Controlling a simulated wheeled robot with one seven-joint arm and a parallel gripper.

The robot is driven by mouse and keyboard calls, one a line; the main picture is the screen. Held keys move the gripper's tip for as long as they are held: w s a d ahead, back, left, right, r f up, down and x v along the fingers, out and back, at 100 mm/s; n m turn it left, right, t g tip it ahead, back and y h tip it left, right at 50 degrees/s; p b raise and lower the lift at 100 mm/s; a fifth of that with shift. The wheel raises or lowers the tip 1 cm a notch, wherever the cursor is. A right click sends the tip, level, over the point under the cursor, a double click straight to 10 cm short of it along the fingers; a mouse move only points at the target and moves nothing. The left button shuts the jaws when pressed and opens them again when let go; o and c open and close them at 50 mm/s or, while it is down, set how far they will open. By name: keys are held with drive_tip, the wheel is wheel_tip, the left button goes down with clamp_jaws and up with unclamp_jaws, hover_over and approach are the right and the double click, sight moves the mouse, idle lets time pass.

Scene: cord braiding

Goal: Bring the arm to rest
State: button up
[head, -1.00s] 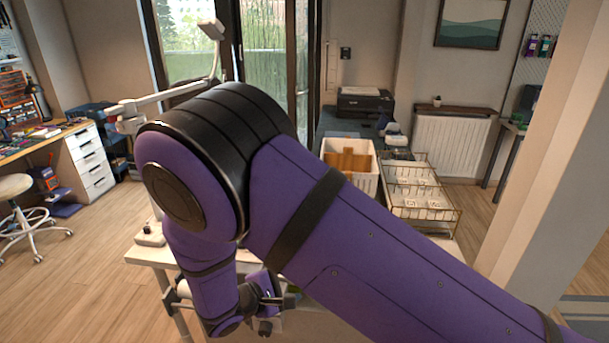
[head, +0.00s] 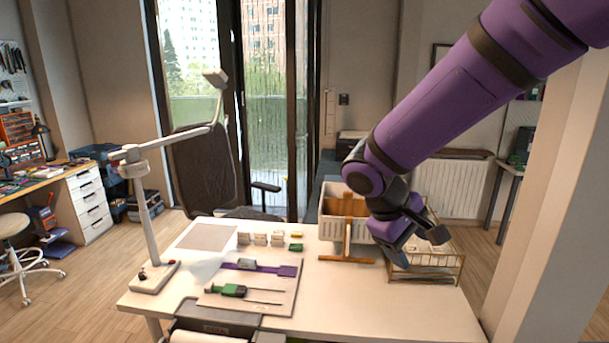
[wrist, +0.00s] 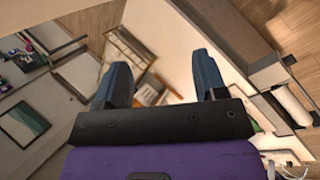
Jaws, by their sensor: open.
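My gripper (head: 442,237) hangs at the end of my purple arm, at the right side of the white table and above the wire basket. In the wrist view its two dark fingers (wrist: 165,84) stand wide apart with nothing between them. In the head view the fingertips are small and partly turned away.
The white table (head: 350,305) bears a board (head: 268,301) with green and purple tools, several small blocks, and a lamp (head: 150,275) at left. A wooden stand (head: 346,235), a white bin (head: 330,205) and the wire basket (head: 455,268) are close to my gripper.

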drive_tip(key=s+d+r+m+t+y, duration=0.1)
drive_tip(key=s+d+r+m+y, duration=0.1)
drive_tip(key=s, duration=0.4)
drive_tip(key=s+d+r+m+t+y, duration=0.2)
drive_tip(key=s+d+r, duration=0.3)
drive_tip(key=s, duration=0.1)
drive_tip(key=s+d+r+m+t+y, duration=0.1)
drive_tip(key=s+d+r+m+y, duration=0.1)
drive_tip(key=s+d+r, duration=0.2)
drive_tip(key=shift+s+r+m, duration=0.3)
drive_tip(key=shift+s+r, duration=0.05)
drive_tip(key=shift+s, duration=0.85)
drive_tip(key=shift+d, duration=0.1)
